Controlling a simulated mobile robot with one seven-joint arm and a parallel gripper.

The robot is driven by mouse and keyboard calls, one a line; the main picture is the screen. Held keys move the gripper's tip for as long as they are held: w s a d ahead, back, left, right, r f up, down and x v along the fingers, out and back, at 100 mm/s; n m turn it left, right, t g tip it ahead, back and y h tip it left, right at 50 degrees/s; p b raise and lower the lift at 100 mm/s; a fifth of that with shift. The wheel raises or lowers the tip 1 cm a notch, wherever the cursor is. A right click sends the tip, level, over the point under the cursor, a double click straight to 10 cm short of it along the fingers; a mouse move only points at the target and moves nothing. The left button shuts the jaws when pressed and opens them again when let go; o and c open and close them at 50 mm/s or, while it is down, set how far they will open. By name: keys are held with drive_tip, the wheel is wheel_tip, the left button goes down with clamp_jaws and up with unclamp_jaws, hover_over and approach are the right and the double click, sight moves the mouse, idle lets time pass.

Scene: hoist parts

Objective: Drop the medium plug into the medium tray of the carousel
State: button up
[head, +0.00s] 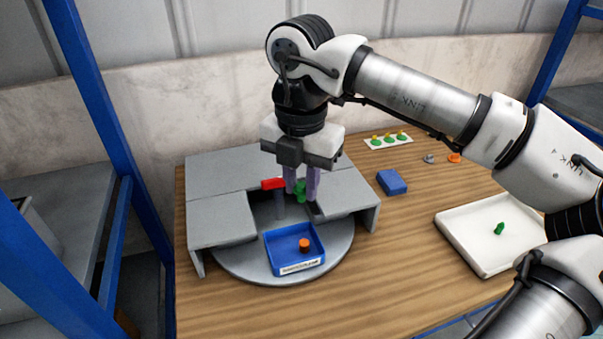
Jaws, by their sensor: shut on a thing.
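My gripper (301,190) points down above the carousel (337,247). It is shut on a green plug (300,188), which shows between the purple fingers. I take this as the medium plug, though its size is hard to judge. The carousel is a grey disc partly under a grey cover. A blue tray (272,255) sits at its open front, with an orange plug (304,244) inside. The tray's label is too small to read. The held plug is behind this tray and above the gap in the cover.
The grey cover (221,177) surrounds the gap. A blue block (392,182), a white tray (462,222) with a green plug (498,229), and a white plate (377,147) with several small parts are at right.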

drive_tip(key=shift+f, duration=0.1)
drive_tip(key=o, duration=1)
drive_tip(key=shift+o, duration=0.2)
